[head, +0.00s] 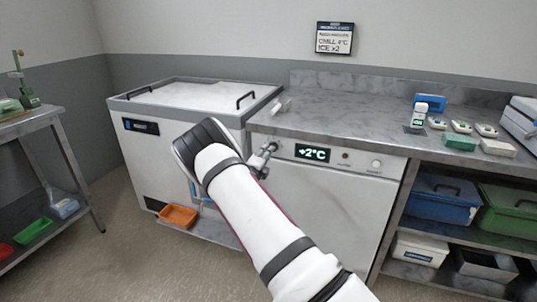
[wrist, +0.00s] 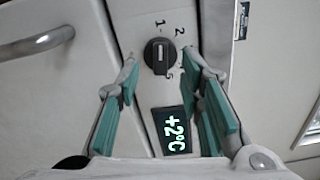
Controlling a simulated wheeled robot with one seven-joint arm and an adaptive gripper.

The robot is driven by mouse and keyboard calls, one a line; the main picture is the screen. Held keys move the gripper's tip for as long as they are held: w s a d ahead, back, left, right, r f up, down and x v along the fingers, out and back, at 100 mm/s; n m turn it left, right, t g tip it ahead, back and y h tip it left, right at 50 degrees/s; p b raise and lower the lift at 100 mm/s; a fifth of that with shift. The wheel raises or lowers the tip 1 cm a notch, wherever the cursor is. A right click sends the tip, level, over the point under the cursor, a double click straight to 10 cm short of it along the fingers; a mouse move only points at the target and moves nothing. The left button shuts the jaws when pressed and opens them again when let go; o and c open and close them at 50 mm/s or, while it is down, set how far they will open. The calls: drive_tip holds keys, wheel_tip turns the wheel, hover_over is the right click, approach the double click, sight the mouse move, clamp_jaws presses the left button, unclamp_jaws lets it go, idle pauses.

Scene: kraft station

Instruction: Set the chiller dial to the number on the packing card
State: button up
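The packing card (head: 334,38) on the back wall reads "CHILL 4°C" and "ICE x2". The chiller (head: 325,205) is a white cabinet under the counter, and its display (head: 312,153) reads +2°C. The display (wrist: 174,131) also reads +2°C in the wrist view. The dark round dial (wrist: 160,56) sits above it there, with 1, 2 and 5 legible around it; a finger covers part of the scale. My gripper (wrist: 161,66) is open, with one green-padded finger on each side of the dial and visible gaps. In the head view my gripper (head: 264,158) hides the dial.
The counter holds a blue box (head: 430,102) and small items at right. Blue (head: 440,198) and green crates sit on the shelf below.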

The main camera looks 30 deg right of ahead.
drive_tip(key=x, duration=0.3)
drive_tip(key=shift+d, duration=0.15)
clamp_jaws()
